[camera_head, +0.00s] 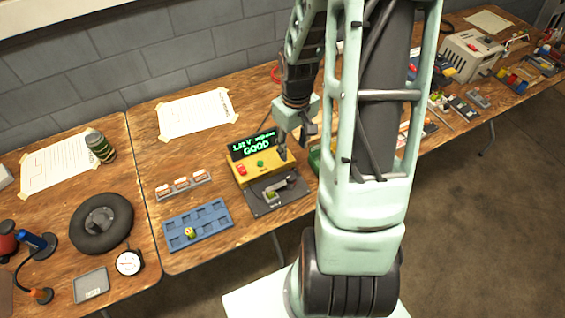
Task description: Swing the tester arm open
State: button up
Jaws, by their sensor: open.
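The battery tester is a yellow box (257,169) with a red and a green button, on the wooden bench. Its dark display (254,145) shows green text with the word "GOOD". A dark base plate (264,206) lies in front of the box. A grey tester arm (280,186) lies over this plate, and a small greenish-yellow piece shows near its left end. My gripper (292,148) is open just above the right side of the tester. One finger reaches down by the box's right end. I cannot tell whether it touches anything.
A blue tray (198,224) with a small yellow cell in it lies left of the tester. Behind that tray is a grey rack (183,185) with several orange-and-white pieces. A paper sheet (196,114) lies behind. My arm hides the bench right of the tester.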

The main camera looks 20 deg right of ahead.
aim_at(290, 176)
jog(key=f, duration=0.7)
jog(key=s+a+f, duration=0.1)
jog(key=f, duration=0.3)
jog(key=shift+c, duration=0.6)
grip_shut()
